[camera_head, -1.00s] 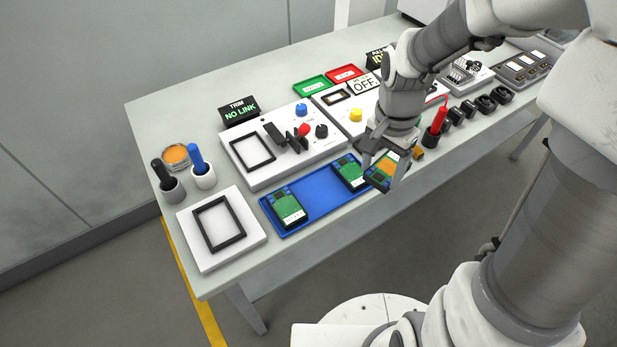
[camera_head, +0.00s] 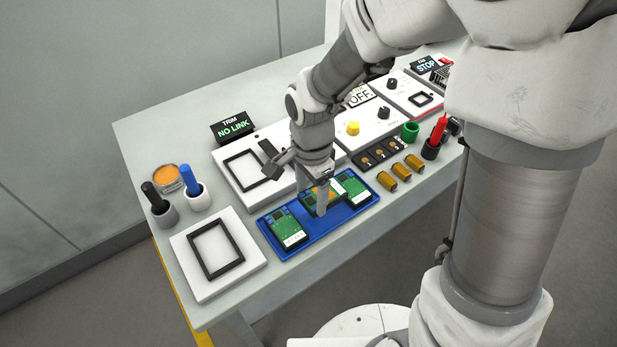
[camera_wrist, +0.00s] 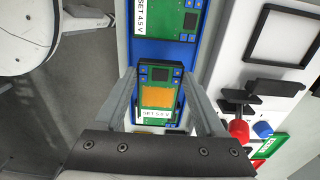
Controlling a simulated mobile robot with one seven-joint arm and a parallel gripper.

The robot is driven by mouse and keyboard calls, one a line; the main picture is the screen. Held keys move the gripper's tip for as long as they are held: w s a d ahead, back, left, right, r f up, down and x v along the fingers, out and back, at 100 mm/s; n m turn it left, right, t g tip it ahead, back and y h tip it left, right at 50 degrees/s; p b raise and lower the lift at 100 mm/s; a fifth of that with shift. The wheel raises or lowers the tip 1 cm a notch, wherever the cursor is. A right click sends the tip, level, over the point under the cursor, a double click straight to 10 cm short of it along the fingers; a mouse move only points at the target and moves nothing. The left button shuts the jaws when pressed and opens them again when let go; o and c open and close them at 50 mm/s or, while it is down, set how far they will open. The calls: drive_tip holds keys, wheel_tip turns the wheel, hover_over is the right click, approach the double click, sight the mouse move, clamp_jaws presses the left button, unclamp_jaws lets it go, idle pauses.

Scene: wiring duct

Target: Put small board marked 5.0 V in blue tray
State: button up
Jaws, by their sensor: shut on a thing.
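My gripper (camera_head: 322,200) is shut on a small green board (camera_head: 314,198) with an orange patch. In the wrist view the board (camera_wrist: 158,97) sits between the two fingers. Its label starts "SET 5", but the last digit is hard to read. The blue tray (camera_head: 308,238) is beneath it at the table's front edge. I hold the board over the tray's middle; whether it touches the floor is unclear. A left board (camera_head: 286,230) and a right board (camera_head: 355,189) lie in the tray. One marked "SET 4.5 V" shows in the wrist view (camera_wrist: 168,18).
A white panel with a black frame (camera_head: 215,249) stands left of the tray. A white unit (camera_head: 240,172) and the NO LINK sign (camera_head: 232,127) are behind it. Several brass cylinders (camera_head: 401,172) lie to the right. Two pen-like tools (camera_head: 189,181) stand in cups at left.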

sight(309, 199)
drive_tip(key=shift+a+f, duration=0.15)
drive_tip(key=shift+a, duration=0.1)
drive_tip(key=shift+f+b, duration=0.35)
drive_tip(key=shift+f, duration=1.6)
drive_tip(key=shift+f, duration=0.2)
drive_tip(key=o, duration=1.2)
drive_tip(key=shift+o, duration=0.2)
drive_tip(key=shift+r, duration=0.15)
